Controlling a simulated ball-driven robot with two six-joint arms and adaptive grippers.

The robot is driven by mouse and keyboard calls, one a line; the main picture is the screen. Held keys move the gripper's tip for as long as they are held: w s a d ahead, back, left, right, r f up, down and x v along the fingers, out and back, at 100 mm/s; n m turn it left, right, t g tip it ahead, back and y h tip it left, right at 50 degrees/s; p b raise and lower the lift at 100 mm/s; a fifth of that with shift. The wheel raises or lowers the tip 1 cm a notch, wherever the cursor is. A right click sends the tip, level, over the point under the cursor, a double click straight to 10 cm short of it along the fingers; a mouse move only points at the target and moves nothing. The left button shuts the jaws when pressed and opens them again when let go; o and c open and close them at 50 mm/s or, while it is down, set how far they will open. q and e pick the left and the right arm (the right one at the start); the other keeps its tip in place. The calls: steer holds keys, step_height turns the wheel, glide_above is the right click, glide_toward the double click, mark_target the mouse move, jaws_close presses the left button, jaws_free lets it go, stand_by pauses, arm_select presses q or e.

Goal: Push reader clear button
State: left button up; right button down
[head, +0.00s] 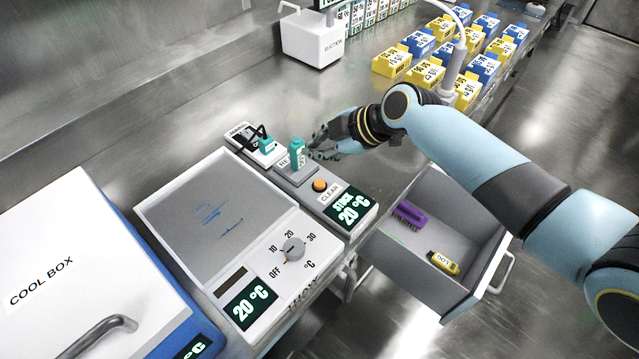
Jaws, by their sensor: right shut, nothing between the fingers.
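The reader (365,222) is a grey-white unit at the picture's middle, with a display reading "STOCK 20 °C". Its round orange button (320,185) sits beside a "CLEAR" label (330,193). A teal vial (297,153) stands upright at the reader's far end. My right gripper (316,146) is shut and empty, with its fingertips close to the vial's right side. I cannot tell whether they touch it. The gripper is beyond the orange button and apart from it. My left gripper is out of view.
Left of the reader is a heating unit (170,210) with a dial (293,249); a cool box (60,265) stands at far left. An open drawer (440,200) below holds a purple item (410,214) and a yellow one (443,262). Yellow and blue boxes fill the back.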

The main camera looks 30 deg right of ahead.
mark_target(318, 186)
step_height(318, 186, down, 7)
steer(key=b, duration=0.5)
steer(key=shift+f+b, duration=0.1)
steer(key=shift+b, duration=0.25)
steer(key=shift+f, duration=0.25)
steer(key=shift+b, duration=0.35)
stand_by(0.3)
steer(key=shift+f+b, duration=0.4)
steer(key=shift+f+b, duration=0.55)
stand_by(0.6)
steer(key=shift+r, duration=0.2)
steer(key=shift+r+p, duration=0.7)
steer(key=shift+r, duration=0.1)
